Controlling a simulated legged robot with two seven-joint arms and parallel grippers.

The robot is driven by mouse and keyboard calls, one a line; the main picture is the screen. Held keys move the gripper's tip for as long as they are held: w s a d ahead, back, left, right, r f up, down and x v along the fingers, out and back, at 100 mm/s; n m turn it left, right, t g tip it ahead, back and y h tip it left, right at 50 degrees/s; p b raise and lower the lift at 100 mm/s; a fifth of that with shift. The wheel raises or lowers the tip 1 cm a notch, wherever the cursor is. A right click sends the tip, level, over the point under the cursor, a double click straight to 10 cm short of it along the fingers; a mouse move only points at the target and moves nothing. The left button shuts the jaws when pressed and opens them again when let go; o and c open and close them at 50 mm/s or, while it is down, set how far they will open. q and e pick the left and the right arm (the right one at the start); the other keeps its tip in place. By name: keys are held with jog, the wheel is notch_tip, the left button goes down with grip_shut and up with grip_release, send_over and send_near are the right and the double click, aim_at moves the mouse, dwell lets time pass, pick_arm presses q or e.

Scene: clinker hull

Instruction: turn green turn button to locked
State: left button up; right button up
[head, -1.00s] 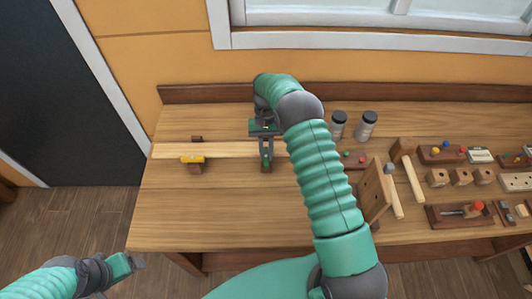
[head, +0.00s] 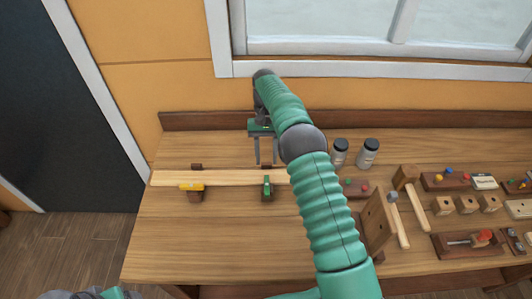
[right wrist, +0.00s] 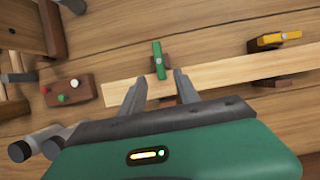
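The green turn button (head: 267,185) sits on a dark wooden block at the near side of a pale plank (head: 228,178). Its long side lies across the plank's direction, with one end over the plank's edge; it also shows in the right wrist view (right wrist: 159,60). My right gripper (head: 266,161) is open and empty, just behind the button and apart from it. In the right wrist view its fingers (right wrist: 160,76) stand spread on either side below the button. Only a bit of my left gripper (head: 117,293) shows at the bottom edge; its fingers are hidden.
A yellow turn button (head: 192,187) to the left lies along the plank. Two dark-lidded jars (head: 367,153) stand behind. A wooden mallet (head: 413,200), an upright board (head: 376,225) and small blocks fill the right side. The bench front left is clear.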

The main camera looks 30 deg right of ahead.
jog(key=shift+v, duration=1.4)
jog(key=shift+d, duration=0.1)
jog(key=s+a+r+n+t+h, duration=0.1)
jog(key=s+a+n+t+h, duration=0.15)
jog(key=s+a, duration=0.45)
jog(key=s+a+f+n+t, duration=0.1)
jog(key=s+a+n+t, duration=0.1)
jog(key=s, duration=0.5)
jog(key=s+a+f+n+t, duration=0.1)
jog(key=s+a+f+t, duration=0.1)
jog(key=s+a, duration=0.3)
jog(key=shift+s+a+n, duration=0.3)
jog(key=shift+s+n, duration=0.05)
jog(key=shift+s, duration=0.85)
jog(key=shift+w, duration=0.15)
jog(key=shift+a, duration=0.15)
